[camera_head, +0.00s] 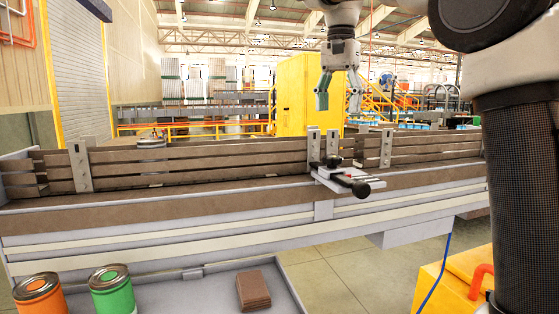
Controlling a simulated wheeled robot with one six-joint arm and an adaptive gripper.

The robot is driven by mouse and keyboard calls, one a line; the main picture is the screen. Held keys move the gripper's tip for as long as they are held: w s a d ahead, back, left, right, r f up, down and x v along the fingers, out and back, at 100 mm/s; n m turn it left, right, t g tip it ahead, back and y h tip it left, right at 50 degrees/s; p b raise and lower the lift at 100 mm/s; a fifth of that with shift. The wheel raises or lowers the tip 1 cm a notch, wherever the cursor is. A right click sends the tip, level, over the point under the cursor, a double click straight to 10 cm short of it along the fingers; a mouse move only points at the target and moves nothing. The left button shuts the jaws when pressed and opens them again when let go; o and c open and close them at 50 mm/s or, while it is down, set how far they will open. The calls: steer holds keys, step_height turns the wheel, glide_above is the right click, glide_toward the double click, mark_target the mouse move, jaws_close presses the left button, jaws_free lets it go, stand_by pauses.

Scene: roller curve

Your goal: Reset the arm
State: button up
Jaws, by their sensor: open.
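My gripper (338,92) hangs at the top centre of the head view, pointing down. Its two fingers are apart and nothing is between them. It is above and beyond the near side of the conveyor (200,232) in the picture, clear of its rails. My arm comes in from the upper right, with a thick dark link standing at the right edge.
On a grey tray (200,297) in front stand an orange can (38,297) and a green can (113,293), beside a brown block (254,290). A bracket with black knobs (345,178) juts from the conveyor. A yellow box (455,285) is at lower right; a yellow cabinet (297,95) stands behind.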

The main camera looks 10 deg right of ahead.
steer(key=s+d+f+n+t, duration=0.1)
steer(key=s+d+f+n, duration=0.1)
steer(key=s+d+f, duration=0.3)
steer(key=s+d+f+n+t, duration=0.1)
steer(key=s+d+f+n, duration=0.15)
steer(key=s+d, duration=0.4)
steer(key=s+d+f+n+t, duration=0.2)
steer(key=s+d+f+n, duration=0.1)
steer(key=s+f, duration=1.1)
step_height(320, 180, down, 2)
steer(key=shift+n, duration=0.45)
steer(key=shift+a, duration=0.1)
